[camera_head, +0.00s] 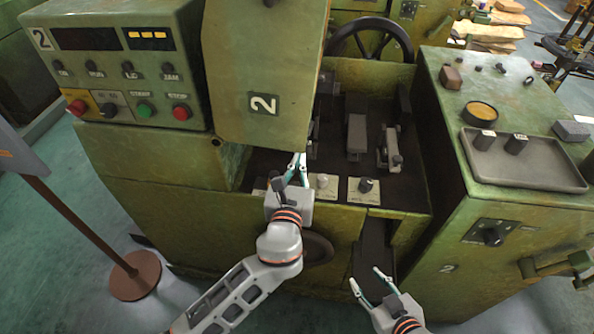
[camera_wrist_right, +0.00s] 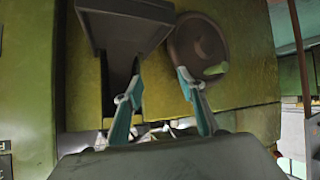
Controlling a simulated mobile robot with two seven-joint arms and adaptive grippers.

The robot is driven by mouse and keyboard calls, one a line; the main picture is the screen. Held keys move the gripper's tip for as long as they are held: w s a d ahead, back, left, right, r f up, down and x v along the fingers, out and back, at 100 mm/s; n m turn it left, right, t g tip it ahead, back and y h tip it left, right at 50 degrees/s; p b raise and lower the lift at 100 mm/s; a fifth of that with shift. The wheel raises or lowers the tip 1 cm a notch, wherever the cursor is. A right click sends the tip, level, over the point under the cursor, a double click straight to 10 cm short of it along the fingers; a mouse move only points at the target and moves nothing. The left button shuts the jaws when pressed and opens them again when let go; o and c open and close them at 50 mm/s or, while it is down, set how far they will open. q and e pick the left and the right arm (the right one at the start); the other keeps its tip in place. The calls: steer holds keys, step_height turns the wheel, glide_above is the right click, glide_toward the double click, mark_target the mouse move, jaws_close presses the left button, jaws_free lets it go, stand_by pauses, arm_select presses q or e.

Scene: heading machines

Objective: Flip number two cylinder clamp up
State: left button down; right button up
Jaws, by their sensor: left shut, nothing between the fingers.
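The green machine marked 2 (camera_head: 264,104) has an open bay with several dark clamp-like parts in it. One dark part (camera_head: 357,132) stands in the middle and a grey lever-like part (camera_head: 390,150) is at its right. Another (camera_head: 314,138) is partly hidden by the raised green cover. I cannot tell which is the cylinder clamp. My left gripper (camera_head: 297,167) is shut and empty at the bay's front left, beside the cover's lower edge. My right gripper (camera_head: 366,282) is open and empty, low in front of the machine; its spread fingers also show in the right wrist view (camera_wrist_right: 163,95).
A control panel (camera_head: 125,70) with buttons is at the left. A grey tray (camera_head: 535,165) lies on the right cabinet. Knobs (camera_head: 366,185) line the bay's front edge. A dark chute (camera_wrist_right: 122,35) and a round handwheel (camera_wrist_right: 199,45) face my right gripper.

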arm_select(q)
steer(key=shift+v, duration=2.35)
